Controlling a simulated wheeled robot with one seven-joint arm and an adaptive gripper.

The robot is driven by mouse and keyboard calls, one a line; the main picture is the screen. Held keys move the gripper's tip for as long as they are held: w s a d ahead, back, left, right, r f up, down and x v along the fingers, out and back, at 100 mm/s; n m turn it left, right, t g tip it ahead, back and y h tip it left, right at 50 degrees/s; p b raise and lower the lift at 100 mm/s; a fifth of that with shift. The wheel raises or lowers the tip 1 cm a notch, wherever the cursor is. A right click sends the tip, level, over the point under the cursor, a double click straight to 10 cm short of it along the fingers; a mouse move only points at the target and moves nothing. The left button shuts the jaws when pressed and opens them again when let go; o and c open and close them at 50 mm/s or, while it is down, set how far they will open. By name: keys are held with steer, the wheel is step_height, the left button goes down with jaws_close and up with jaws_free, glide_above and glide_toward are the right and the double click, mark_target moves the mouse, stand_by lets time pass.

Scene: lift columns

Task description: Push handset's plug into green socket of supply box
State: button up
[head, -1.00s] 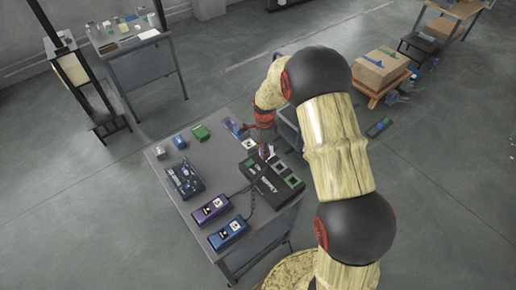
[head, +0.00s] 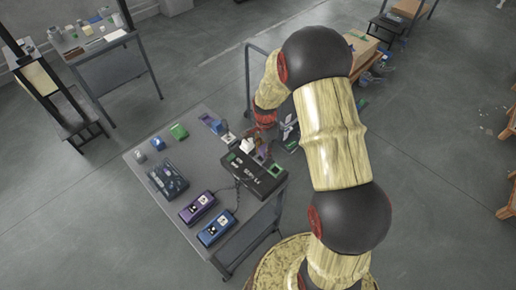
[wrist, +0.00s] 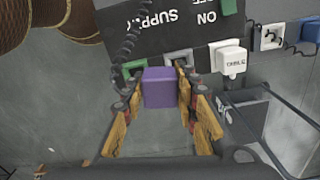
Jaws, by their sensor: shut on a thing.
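My gripper (wrist: 160,100) is shut on a purple plug (wrist: 160,88), with one finger on each side of it. The black supply box (wrist: 150,38) lies beyond it, its lettering upside down in the wrist view; it also shows in the head view (head: 240,172). A green-rimmed socket (wrist: 133,67) is at the box edge, just left of the plug. A grey-rimmed socket (wrist: 179,57) is just right of it. The plug's front end is hidden, so contact cannot be told. The purple handset (head: 197,207) and blue handset (head: 217,228) lie on the table, with dark cords.
A white plug (wrist: 231,60) sits at the box, right of my gripper. A dark unit (head: 168,180) and small blue and green blocks (head: 179,131) lie on the table. A cart rail (head: 248,75) stands behind.

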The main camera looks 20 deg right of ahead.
steer(key=shift+s+d+f+n+b, duration=0.35)
steer(key=shift+s+d+f+b, duration=0.3)
steer(key=shift+f, duration=0.4)
steer(key=shift+s+d+f+n+b, duration=0.45)
steer(key=shift+s+d+f, duration=0.25)
steer(key=shift+f, duration=0.35)
steer(key=shift+s+d+f+n+b, duration=0.3)
steer(key=shift+s+d+f+b, duration=0.4)
steer(key=shift+f, duration=0.35)
steer(key=shift+a, duration=0.1)
steer(key=shift+s+a, duration=0.15)
steer(key=shift+a, duration=0.05)
steer(key=shift+f+b, duration=0.65)
steer(key=shift+f, duration=0.4)
stand_by(0.8)
steer(key=o, duration=1.3)
steer(key=shift+c, duration=0.2)
steer(key=shift+o, duration=1)
steer(key=shift+r, duration=0.2)
